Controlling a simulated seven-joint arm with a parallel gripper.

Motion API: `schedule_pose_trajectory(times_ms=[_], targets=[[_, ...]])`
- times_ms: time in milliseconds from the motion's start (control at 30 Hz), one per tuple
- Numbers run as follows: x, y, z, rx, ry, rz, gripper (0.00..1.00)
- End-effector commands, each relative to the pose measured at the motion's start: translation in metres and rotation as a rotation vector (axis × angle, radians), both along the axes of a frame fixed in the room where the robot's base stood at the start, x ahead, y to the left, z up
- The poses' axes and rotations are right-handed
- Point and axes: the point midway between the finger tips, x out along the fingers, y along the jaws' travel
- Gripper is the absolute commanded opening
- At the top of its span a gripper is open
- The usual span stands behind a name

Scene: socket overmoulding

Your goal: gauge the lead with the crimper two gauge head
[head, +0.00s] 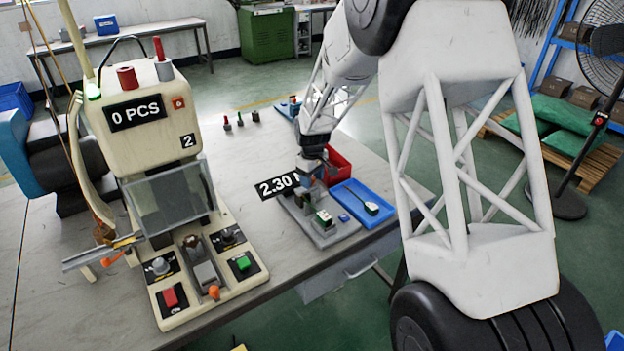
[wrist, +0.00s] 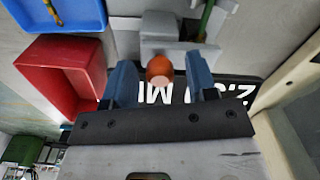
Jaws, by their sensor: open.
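The crimper (head: 150,130) stands at the left in the head view, with a "2" label and a "0 PCS" display. The gauge fixture (head: 322,238) is a grey base on the bench right of it, with a black sign (head: 277,186) reading 2.30. My gripper (head: 312,178) is low over the fixture. In the wrist view my gripper (wrist: 160,78) has two blue fingers apart, with a round orange knob-like part (wrist: 160,69) between them. I cannot tell whether they touch it. A grey block (wrist: 178,52) lies just beyond. I cannot make out a lead in my gripper.
A red bin (wrist: 60,72) and a blue tray (head: 347,210) sit close beside the fixture. Several small coloured parts stand farther back on the bench. The bench (head: 250,290) is bare in front of the fixture.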

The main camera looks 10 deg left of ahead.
Motion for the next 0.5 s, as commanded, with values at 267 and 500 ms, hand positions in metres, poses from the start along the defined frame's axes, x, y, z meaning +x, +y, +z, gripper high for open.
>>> schedule_pose_trajectory(times_ms=[267, 500], targets=[[0.0, 0.0001, -0.0039, 0.0, 0.0, 0.0, 0.52], [0.0, 0.0, -0.0038, 0.0, 0.0, 0.0, 0.31]])
